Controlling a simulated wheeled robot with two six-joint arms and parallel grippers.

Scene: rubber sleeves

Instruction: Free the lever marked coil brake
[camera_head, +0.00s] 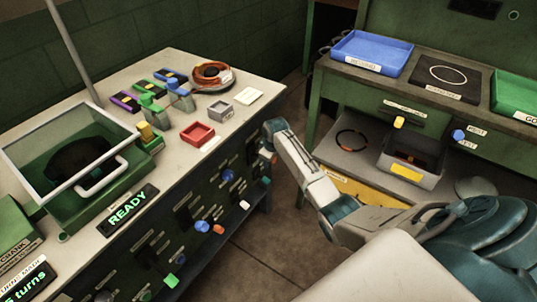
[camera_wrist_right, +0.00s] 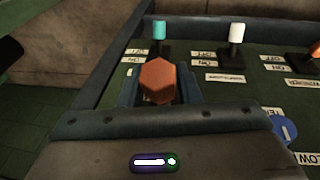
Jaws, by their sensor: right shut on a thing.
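My right gripper (camera_wrist_right: 160,92) is shut on an orange hexagonal piece (camera_wrist_right: 158,75), which sits between the two jaws in the right wrist view. Whatever is under the orange piece is hidden. In the head view my right arm reaches from the lower right, and its gripper is at the far right end of the left bench's front panel. Around it in the wrist view are a teal-capped lever (camera_wrist_right: 159,30) and a white-capped lever (camera_wrist_right: 236,33), each with ON and OFF plates. I cannot read a coil brake label. My left gripper is not in view.
The left bench panel (camera_head: 165,240) carries several coloured levers and knobs. On its top are a glazed machine (camera_head: 75,165), a red tray (camera_head: 197,135) and a wire coil (camera_head: 211,74). The right bench holds a blue tray (camera_head: 372,53). Bare floor (camera_head: 270,240) lies between the benches.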

